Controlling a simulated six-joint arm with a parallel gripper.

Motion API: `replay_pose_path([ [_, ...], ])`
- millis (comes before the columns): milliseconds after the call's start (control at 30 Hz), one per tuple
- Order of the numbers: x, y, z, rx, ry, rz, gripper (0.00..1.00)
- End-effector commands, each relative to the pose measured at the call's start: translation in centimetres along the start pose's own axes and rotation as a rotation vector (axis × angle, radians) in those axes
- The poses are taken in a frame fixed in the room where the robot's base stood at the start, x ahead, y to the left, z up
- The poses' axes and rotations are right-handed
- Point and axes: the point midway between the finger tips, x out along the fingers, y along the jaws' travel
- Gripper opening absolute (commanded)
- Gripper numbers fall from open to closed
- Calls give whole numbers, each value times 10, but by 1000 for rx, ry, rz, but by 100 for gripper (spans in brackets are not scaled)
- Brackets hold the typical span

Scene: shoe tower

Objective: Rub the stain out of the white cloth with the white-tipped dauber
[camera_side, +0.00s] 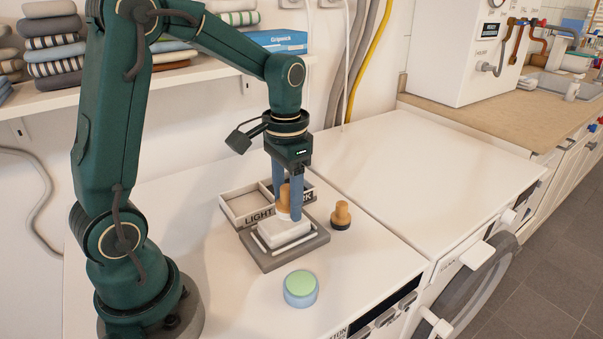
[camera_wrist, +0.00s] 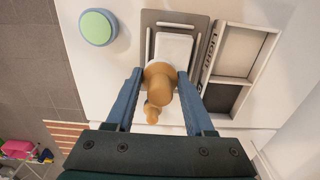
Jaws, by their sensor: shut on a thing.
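My gripper (camera_side: 287,207) is shut on the white-tipped dauber (camera_side: 284,196), a tan wooden-handled piece held upright with its pale tip down. The dauber also shows between my two blue fingers in the wrist view (camera_wrist: 160,84). The folded white cloth (camera_side: 283,236) lies on a grey board (camera_side: 267,262), just below the dauber's tip. The tip is at or just above the cloth; I cannot tell if it touches. The cloth shows beyond the dauber in the wrist view (camera_wrist: 173,48). No stain is visible; the dauber and fingers hide part of the cloth.
A second, dark-based dauber (camera_side: 341,215) stands right of the board. A round blue tin with a green top (camera_side: 300,289) stands in front. A two-part tray (camera_side: 236,207), marked LIGHT and apparently DARK, lies behind the board. The white top at right is clear.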

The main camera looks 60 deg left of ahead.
Motion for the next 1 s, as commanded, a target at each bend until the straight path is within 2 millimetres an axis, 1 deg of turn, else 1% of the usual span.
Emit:
replay_pose_path([
  [200,-21,-1,-1,0,4,-1,0],
  [500,-45,-1,-1,0,3,-1,0],
  [633,-48,-1,0,0,0,0,0],
  [1000,-48,-1,0,0,0,0,0],
])
